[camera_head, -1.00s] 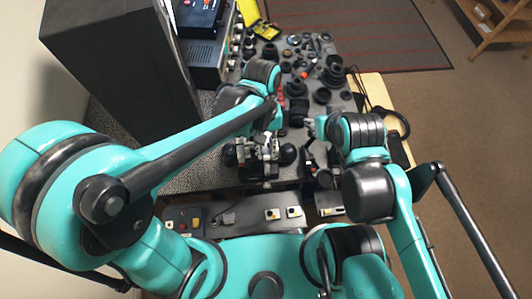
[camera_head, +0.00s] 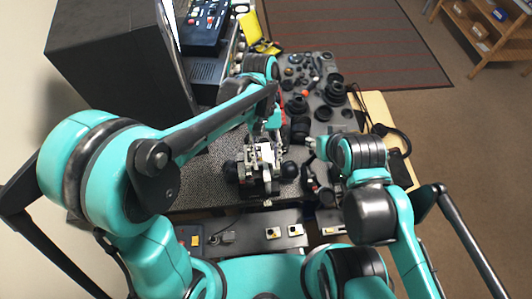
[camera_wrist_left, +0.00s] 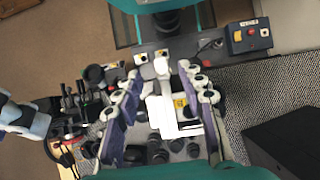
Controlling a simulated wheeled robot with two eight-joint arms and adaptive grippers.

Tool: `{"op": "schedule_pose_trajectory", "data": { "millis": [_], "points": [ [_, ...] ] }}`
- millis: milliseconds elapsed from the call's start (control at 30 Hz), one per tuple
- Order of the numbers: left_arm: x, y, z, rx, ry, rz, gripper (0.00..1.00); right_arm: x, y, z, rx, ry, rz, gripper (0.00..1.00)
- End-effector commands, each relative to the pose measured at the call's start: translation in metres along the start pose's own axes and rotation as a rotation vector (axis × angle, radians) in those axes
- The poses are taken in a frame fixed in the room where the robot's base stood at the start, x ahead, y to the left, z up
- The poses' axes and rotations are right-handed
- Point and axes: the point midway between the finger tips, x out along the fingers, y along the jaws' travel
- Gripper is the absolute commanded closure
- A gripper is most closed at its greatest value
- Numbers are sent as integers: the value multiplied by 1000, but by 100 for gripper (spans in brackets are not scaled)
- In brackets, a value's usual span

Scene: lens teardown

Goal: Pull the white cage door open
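A white, frame-like part (camera_wrist_left: 178,122), which appears to be the white cage door, lies between the fingers of my left gripper (camera_wrist_left: 163,98) in the left wrist view. The fingers are spread wide, with gaps beside the white part, so the gripper looks open around it. In the head view, a pale metal device (camera_head: 262,160) with dark round knobs on both sides stands at the front of the bench, right below my left wrist. The left fingertips are hard to separate from it there. My right gripper (camera_head: 312,145) is to its right, apart from it; its finger opening is too small to read.
Black lens parts (camera_head: 334,92) crowd the bench behind and right of the device. A large dark box (camera_head: 118,75) stands at the left. A control box with a red button (camera_wrist_left: 250,36) shows in the left wrist view. Headphones (camera_head: 392,136) lie at the right.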

Motion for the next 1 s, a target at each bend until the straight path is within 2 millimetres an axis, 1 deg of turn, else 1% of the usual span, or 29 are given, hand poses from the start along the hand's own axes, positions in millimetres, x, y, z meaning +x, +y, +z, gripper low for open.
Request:
{"op": "schedule_pose_trajectory", "data": {
  "millis": [67, 167, 267, 400, 500, 600, 700, 800, 1000],
  "points": [
    [-4, 0, 0, 0, 0, 0, 60, 0, 0, 0, 0, 0, 0, 59],
    [-17, 0, 0, -1, 0, 1, 60, 0, 0, 0, 0, 0, 0, 59],
    [-37, 0, 0, -2, 1, 1, 60, 0, 0, 0, 0, 0, 0, 59],
    [-69, 0, 0, -1, 4, 2, 60, 0, 0, 0, 0, 0, 0, 59],
    [-89, 0, 0, -1, 6, 2, 60, 0, 0, 0, 0, 0, 0, 59],
    [-104, 0, 0, -1, 7, 3, 60, 0, 0, 0, 0, 0, 0, 59],
    [-114, 0, 0, -1, 8, 3, 60, 0, 0, 0, 0, 0, 0, 59],
    [-119, 0, 0, -1, 8, 3, 60, 0, 0, 0, 0, 0, 0, 59],
    [-120, 0, 0, 0, 8, 3, 60, 0, 0, 0, 0, 0, 0, 59]
  ]
}}
